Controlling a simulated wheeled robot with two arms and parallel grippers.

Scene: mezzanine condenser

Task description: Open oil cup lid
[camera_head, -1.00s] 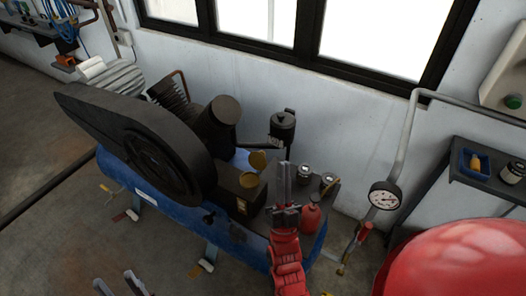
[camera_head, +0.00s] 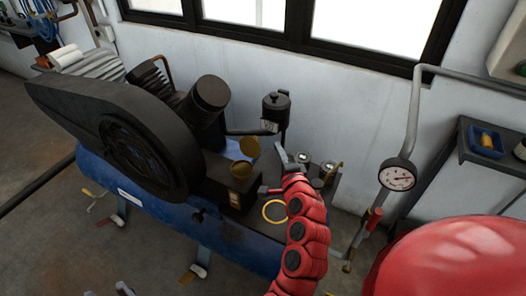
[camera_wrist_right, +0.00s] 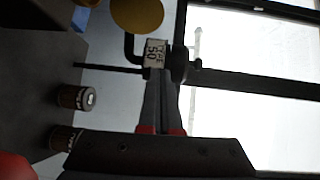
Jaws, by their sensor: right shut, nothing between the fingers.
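The oil cup (camera_head: 242,171) is a small gold cup on the dark block beside the compressor flywheel. Its round gold lid (camera_head: 249,147) stands raised and tilted at the cup's back edge, so the cup looks open. A gold disc, seemingly the lid, also shows at the top of the right wrist view (camera_wrist_right: 137,12). My right gripper (camera_head: 281,157) is to the right of the lid and apart from it, with its fingers together and empty. They show shut in the right wrist view (camera_wrist_right: 160,78). My left gripper (camera_head: 107,291) shows only two separated fingertips at the bottom edge.
A black canister (camera_head: 276,108) with a label stands behind the cup. Small cans (camera_head: 303,160) stand on the platform right of my right gripper. A yellow ring (camera_head: 275,211) lies by my right arm. A pressure gauge (camera_head: 397,175) and pipe stand at right.

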